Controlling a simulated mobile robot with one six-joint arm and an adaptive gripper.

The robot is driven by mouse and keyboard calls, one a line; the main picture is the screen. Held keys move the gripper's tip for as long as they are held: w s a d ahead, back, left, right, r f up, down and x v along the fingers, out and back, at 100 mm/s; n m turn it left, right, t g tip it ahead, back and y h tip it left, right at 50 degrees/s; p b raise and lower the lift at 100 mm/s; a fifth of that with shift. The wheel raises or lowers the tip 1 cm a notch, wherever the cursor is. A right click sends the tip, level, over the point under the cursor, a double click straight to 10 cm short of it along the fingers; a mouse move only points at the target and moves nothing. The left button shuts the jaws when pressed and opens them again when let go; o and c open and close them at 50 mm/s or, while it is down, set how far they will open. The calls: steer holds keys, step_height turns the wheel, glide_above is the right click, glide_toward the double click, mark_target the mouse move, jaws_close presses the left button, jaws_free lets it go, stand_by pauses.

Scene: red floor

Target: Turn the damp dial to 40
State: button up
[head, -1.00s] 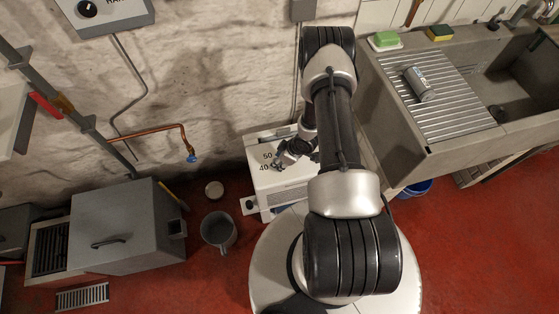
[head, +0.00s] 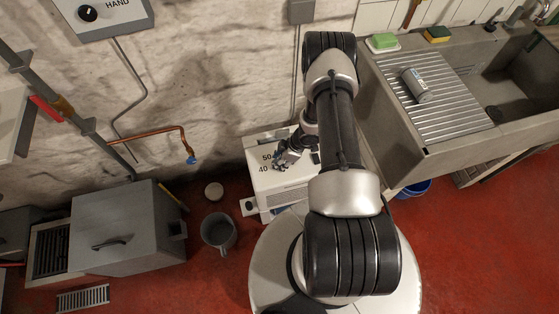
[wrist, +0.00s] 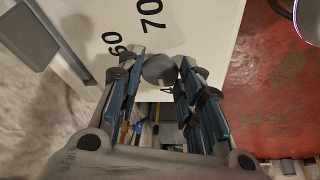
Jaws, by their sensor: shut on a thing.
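The damp dial (wrist: 160,69) is a round grey knob on the white top of a boxy unit (head: 268,183). In the wrist view the printed numbers 60 and 70 show above and left of the dial; in the head view 50 and 40 show left of my gripper. My gripper (head: 283,160) reaches down onto the unit's top. In the wrist view its two fingertips (wrist: 160,72) are closed on opposite sides of the dial.
A stone sink (head: 440,145) with a ribbed drainer and a can stands right of the unit. A grey bucket (head: 218,232) and a grey metal box (head: 125,225) stand on the red floor to the left. The stone wall is close behind the unit.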

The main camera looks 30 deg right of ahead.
steer(key=o, duration=1.1)
steer(key=v, duration=1.2)
steer(key=shift+w, duration=0.1)
